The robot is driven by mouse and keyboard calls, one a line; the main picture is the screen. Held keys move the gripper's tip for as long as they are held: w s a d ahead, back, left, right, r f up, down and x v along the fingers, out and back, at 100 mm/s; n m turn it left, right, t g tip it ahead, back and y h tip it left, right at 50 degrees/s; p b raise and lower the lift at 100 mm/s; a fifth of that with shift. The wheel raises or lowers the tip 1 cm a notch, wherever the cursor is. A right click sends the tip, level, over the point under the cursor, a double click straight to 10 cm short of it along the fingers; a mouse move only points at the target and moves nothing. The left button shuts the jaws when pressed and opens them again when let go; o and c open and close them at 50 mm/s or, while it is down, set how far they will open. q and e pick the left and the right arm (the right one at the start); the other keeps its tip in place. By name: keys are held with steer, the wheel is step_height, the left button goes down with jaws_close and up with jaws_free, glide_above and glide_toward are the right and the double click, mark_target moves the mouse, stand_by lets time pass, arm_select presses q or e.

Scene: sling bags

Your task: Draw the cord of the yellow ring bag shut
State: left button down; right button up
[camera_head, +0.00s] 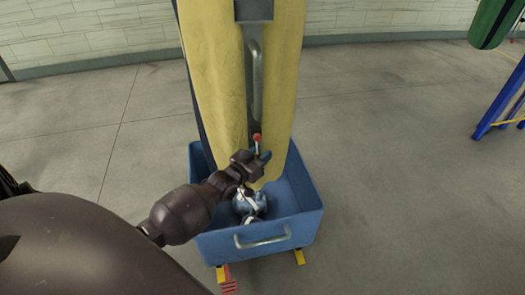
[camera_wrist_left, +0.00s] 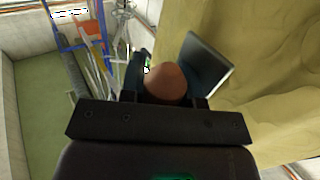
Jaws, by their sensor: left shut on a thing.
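The yellow bag (camera_head: 218,70) hangs upright in the middle of the head view, with its lower end inside a blue cart (camera_head: 312,200). It also fills the right of the left wrist view (camera_wrist_left: 275,110). A grey bar (camera_head: 256,85) runs down its front, and a small red ball (camera_head: 257,137) sits below the bar's lower end. My left gripper (camera_head: 260,155) is at the ball, close in front of the bag. In the left wrist view an orange-brown ball (camera_wrist_left: 167,82) sits between the fingers of my left gripper (camera_wrist_left: 172,72), which is shut on it. I cannot make out the cord.
The blue cart has a pale handle (camera_head: 263,238) and holds a blue and white object (camera_head: 247,202). A green bag (camera_head: 490,25) and a blue frame (camera_head: 500,100) stand at the right. The grey floor (camera_head: 400,170) right of the cart is clear.

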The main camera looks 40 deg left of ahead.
arm_select(q)
step_height(320, 180, down, 9)
steer(key=b, duration=0.3)
steer(key=shift+s, duration=0.2)
steer(key=shift+f, duration=0.15)
steer(key=c, duration=1.1)
jaws_free()
steer(key=shift+w, duration=0.1)
steer(key=shift+r, duration=0.2)
